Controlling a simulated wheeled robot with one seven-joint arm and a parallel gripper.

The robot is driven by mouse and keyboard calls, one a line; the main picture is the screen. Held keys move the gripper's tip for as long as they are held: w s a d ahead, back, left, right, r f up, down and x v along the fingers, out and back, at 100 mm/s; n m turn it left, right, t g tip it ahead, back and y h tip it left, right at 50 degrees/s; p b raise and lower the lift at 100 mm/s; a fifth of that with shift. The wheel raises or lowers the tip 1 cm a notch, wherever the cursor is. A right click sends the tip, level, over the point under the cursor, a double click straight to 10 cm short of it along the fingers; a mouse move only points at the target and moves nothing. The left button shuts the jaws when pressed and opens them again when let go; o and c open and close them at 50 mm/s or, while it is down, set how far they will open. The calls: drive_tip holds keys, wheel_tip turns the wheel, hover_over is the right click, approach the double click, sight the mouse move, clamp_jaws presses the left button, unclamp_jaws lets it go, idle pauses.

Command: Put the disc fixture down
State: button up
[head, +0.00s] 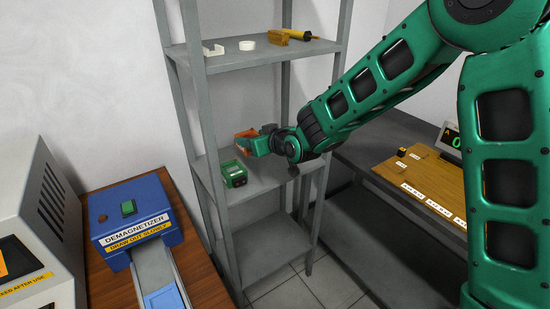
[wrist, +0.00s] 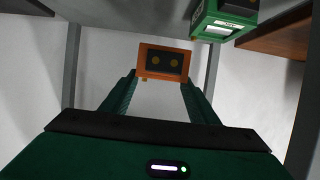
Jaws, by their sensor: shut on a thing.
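The disc fixture is an orange block with a dark face and two round brass-coloured spots, seen in the wrist view (wrist: 164,62). My gripper (wrist: 163,78) is shut on it, with one finger on each side. In the head view the fixture (head: 245,134) shows as a small orange piece at the tip of my gripper (head: 254,142), over the middle shelf (head: 275,172) of the grey rack. It looks a little above the board, but I cannot tell whether any part touches. My gripper hides part of it.
A green box (head: 233,174) stands on the middle shelf near the fixture; bare board lies to its right. The upper shelf (head: 240,60) holds several small parts. A blue demagnetizer (head: 128,212) stands at left. A bench with a wooden board (head: 425,178) is at right.

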drive_tip(key=d+f, duration=0.1)
drive_tip(key=d, duration=0.1)
drive_tip(key=w+d+f, duration=0.1)
drive_tip(key=d+f, duration=0.1)
drive_tip(key=w+d+f, duration=0.1)
drive_tip(key=d, duration=0.1)
drive_tip(key=shift+w+d+f, duration=0.15)
drive_tip(key=shift+d, duration=0.2)
drive_tip(key=shift+f, duration=2.05)
drive_tip(key=o, duration=1.5)
drive_tip(key=shift+d, duration=0.1)
drive_tip(key=v, duration=1.2)
